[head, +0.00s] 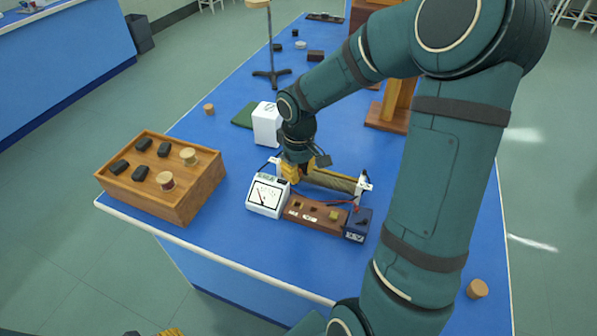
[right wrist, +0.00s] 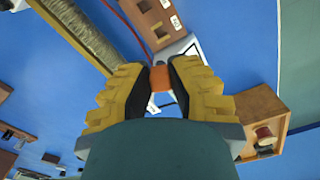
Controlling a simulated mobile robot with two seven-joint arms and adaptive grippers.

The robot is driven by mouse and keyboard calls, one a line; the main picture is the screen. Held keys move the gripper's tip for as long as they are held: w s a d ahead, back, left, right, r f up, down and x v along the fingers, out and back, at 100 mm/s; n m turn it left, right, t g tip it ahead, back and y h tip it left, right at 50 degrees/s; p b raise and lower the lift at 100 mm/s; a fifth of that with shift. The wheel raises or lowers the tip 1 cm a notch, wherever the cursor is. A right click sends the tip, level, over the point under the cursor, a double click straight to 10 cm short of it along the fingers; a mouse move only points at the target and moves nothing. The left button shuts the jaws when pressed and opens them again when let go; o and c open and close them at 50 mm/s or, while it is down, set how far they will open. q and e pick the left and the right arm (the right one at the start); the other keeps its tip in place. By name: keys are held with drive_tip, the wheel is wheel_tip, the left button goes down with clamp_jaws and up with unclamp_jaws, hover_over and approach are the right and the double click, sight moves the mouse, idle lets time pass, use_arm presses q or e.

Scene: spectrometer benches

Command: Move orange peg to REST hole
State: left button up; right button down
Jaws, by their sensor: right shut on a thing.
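My right gripper (head: 292,175) is shut on the orange peg (right wrist: 160,77), which shows between the fingertips in the right wrist view. In the head view the fingers and arm hide the peg. The gripper is above the bench, behind the meter box and the brown peg board (head: 322,222). The board also shows at the top of the right wrist view (right wrist: 150,22). A yellow bit of my left gripper (head: 170,332) shows at the bottom edge.
A white meter box (head: 267,196) stands left of the board and a dark blue box (head: 357,225) right of it. A coil (head: 330,180) lies behind. A wooden tray (head: 190,208) with black blocks and spools is at left. The front of the blue bench is clear.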

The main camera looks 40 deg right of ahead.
sight(315, 205)
drive_tip(key=shift+r+p, duration=0.4)
drive_tip(key=shift+r, duration=0.2)
drive_tip(key=shift+s+d+f+m+b, duration=0.35)
drive_tip(key=shift+s+f+m+b, duration=0.65)
drive_tip(key=shift+f, duration=1.1)
drive_tip(key=shift+s+d+f+m+b, duration=0.3)
drive_tip(key=shift+s+f+m+b, duration=0.15)
drive_tip(key=shift+f+b, duration=1.3)
drive_tip(key=shift+s+d+f+m+b, duration=0.35)
drive_tip(key=shift+s+f+m+b, duration=0.45)
drive_tip(key=shift+f, duration=1.6)
drive_tip(key=shift+w, duration=0.15)
drive_tip(key=c, duration=0.9)
unclamp_jaws()
drive_tip(key=shift+r, duration=0.1)
wheel_tip(315, 205, up, 12)
drive_tip(key=shift+f, duration=0.1)
